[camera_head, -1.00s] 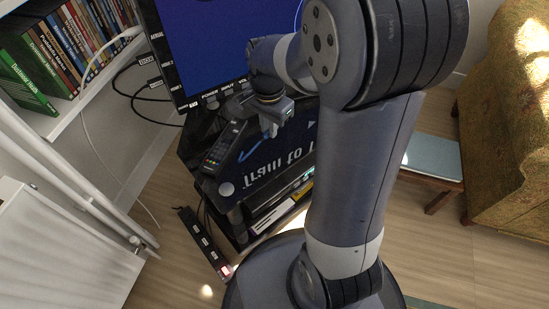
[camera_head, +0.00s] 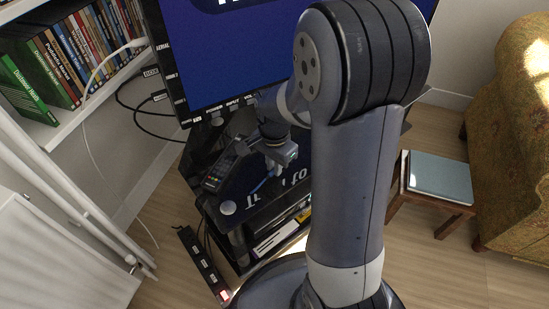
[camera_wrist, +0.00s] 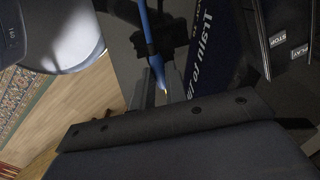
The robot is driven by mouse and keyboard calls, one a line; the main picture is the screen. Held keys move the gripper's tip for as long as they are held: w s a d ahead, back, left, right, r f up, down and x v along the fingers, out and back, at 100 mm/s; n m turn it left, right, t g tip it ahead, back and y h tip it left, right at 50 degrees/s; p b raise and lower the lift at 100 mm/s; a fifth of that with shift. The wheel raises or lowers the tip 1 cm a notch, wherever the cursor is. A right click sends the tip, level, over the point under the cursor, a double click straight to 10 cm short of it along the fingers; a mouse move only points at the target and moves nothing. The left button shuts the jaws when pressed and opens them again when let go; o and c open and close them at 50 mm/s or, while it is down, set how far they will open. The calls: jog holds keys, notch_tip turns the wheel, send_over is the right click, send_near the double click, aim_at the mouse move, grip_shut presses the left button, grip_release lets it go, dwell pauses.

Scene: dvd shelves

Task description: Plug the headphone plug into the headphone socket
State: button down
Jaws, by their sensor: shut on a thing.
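My gripper (camera_head: 274,168) is low in front of the television, above the glossy black stand. It is shut on the blue headphone plug (camera_head: 262,184), whose blue part shows just below the jaws. In the wrist view the plug (camera_wrist: 156,62) is a slim blue body with a small gold tip, running between the grey fingers (camera_wrist: 160,82). The tip is free and touches nothing that I can make out. The television (camera_head: 190,100) has a black bezel with labels down its left side and along its bottom edge. I cannot make out the headphone socket.
A remote (camera_head: 222,170) lies on the black stand (camera_head: 212,205), left of my gripper. Black cables (camera_head: 150,130) loop left of the television. A power strip (camera_head: 203,265) is on the floor. A bookshelf (camera_head: 75,118) stands left; a small table (camera_head: 435,200) and armchair (camera_head: 515,130) stand right.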

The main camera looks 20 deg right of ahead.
jog(key=shift+f, duration=0.45)
jog(key=shift+f, duration=0.15)
jog(key=c, duration=1.4)
grip_release()
jog(key=shift+c, duration=0.2)
jog(key=shift+b, duration=0.35)
notch_tip(320, 180, up, 11)
jog(key=p, duration=0.5)
jog(key=shift+w+d, duration=0.15)
jog(key=shift+d, duration=0.1)
jog(key=shift+f, duration=0.1)
